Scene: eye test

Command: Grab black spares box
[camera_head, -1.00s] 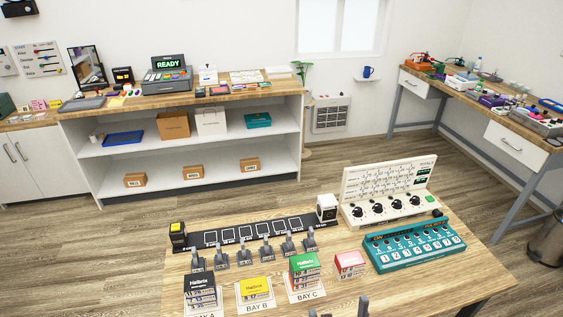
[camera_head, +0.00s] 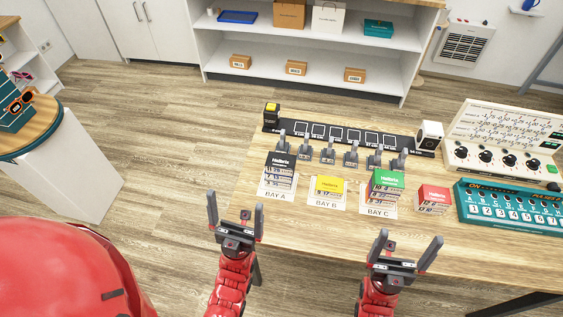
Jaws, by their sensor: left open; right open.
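A black-topped box (camera_head: 281,161) sits on the BAY A card at the left of the wooden table, seemingly on a stack of similar boxes. A yellow-topped box (camera_head: 329,187) is on BAY B, and a green-topped stack (camera_head: 386,182) is on BAY C. A red-topped box (camera_head: 433,195) is to their right. My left gripper (camera_head: 235,213) is open and empty, in front of the table's left edge, left of and nearer than the black box. My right gripper (camera_head: 407,247) is open and empty near the table's front, below BAY C in the picture. Small lettering is unreadable.
A row of grey levers (camera_head: 328,151) stands behind the boxes, before a black strip (camera_head: 340,134) with marked squares. A teal number panel (camera_head: 513,207) and a white knob panel (camera_head: 505,140) fill the table's right. Bare tabletop (camera_head: 320,228) lies in front of the boxes.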

